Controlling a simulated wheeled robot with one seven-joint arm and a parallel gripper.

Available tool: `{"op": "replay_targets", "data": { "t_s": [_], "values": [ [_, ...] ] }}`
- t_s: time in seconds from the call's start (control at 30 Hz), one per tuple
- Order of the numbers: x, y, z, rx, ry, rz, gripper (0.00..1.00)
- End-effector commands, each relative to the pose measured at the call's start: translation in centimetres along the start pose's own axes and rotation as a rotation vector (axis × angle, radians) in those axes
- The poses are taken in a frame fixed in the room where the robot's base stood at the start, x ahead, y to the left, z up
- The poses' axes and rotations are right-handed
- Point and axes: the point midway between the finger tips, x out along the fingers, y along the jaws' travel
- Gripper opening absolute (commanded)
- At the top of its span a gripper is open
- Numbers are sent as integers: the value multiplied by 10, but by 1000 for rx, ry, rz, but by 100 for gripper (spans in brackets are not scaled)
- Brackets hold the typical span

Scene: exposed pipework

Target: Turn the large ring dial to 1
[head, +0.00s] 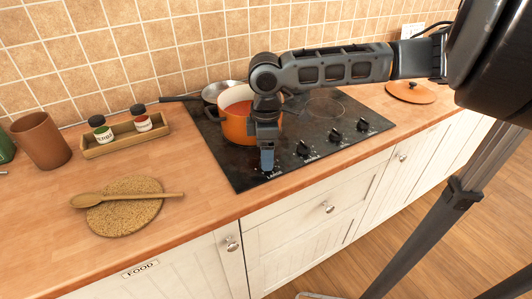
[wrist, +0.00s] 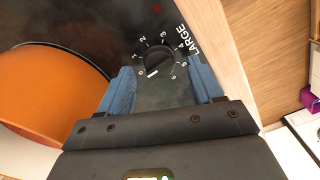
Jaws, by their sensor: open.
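In the head view my gripper (head: 267,160) points down at the front left corner of the hob and hides this dial.
An orange pot (head: 235,124) stands on the hob (head: 215,150) close behind my gripper. Three more knobs (head: 335,137) line the hob's front to the right. A wooden spoon (head: 150,195) lies on a cork mat (head: 122,216) at left. An orange lid (head: 410,92) lies far right.

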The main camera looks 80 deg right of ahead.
Motion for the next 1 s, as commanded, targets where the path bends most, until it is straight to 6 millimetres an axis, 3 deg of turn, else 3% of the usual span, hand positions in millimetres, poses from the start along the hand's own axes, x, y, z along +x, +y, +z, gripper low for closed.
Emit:
{"op": "replay_targets", "data": {
  "t_s": [0.4, 1.0],
  "values": [
    [11, 0, 0, -1, 1, 1, 65],
    [11, 0, 0, -1, 1, 0, 9]
  ]
}}
